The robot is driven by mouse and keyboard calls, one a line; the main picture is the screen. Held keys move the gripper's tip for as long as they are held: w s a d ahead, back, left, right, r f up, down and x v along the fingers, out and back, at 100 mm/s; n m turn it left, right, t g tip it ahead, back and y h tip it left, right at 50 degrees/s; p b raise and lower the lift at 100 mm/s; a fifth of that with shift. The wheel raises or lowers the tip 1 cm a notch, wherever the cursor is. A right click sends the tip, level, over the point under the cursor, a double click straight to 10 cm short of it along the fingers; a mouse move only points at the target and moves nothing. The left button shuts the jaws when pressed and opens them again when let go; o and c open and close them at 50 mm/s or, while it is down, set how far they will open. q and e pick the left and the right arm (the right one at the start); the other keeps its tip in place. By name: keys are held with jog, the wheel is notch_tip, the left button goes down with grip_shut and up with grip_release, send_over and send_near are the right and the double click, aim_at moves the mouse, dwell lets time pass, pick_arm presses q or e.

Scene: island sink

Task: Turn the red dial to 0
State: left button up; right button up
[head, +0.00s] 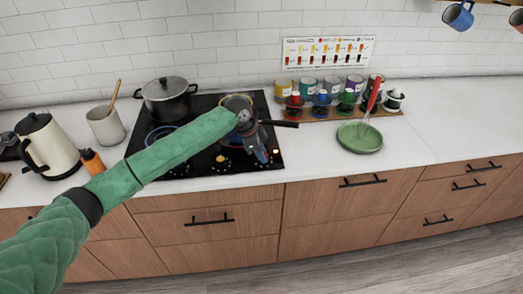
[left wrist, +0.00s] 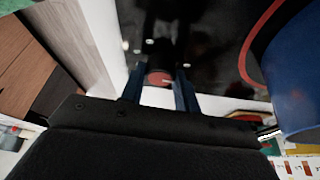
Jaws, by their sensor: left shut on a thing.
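The red dial (left wrist: 159,79) is a small round knob on the black cooktop (head: 180,164). It shows between my two fingers in the left wrist view. In the head view the dial is hidden by my gripper. My left gripper (head: 262,154) points down at the cooktop's front right part; its dark fingers also show in the left wrist view (left wrist: 159,88). They are shut on the dial, one on each side. The dial's setting cannot be read. My right gripper is not in view.
A pan with a black handle (head: 280,123) sits partly behind my left arm. A lidded black pot (head: 167,98) stands at the back left of the cooktop. A green bowl (head: 358,140) stands to the right. The counter between the bowl and cooktop is clear.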

pick_arm(q)
jog(key=shift+n, duration=0.6)
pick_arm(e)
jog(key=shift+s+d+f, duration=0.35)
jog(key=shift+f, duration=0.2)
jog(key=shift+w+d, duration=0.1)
pick_arm(q)
jog(key=o, duration=1)
jog(key=shift+c, duration=0.2)
jog(key=shift+r, duration=0.15)
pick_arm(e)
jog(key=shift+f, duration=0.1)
pick_arm(q)
jog(key=shift+a+r, duration=0.15)
jog(key=shift+r, duration=0.1)
jog(key=b+v, duration=0.2)
jog(key=v, duration=0.3)
jog(key=shift+s+a+r, duration=0.1)
jog(key=shift+r, duration=0.1)
jog(key=shift+b+v, duration=0.3)
jog(key=shift+v, duration=0.5)
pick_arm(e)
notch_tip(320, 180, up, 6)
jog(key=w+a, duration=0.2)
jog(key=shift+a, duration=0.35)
pick_arm(q)
jog(key=shift+f, duration=0.1)
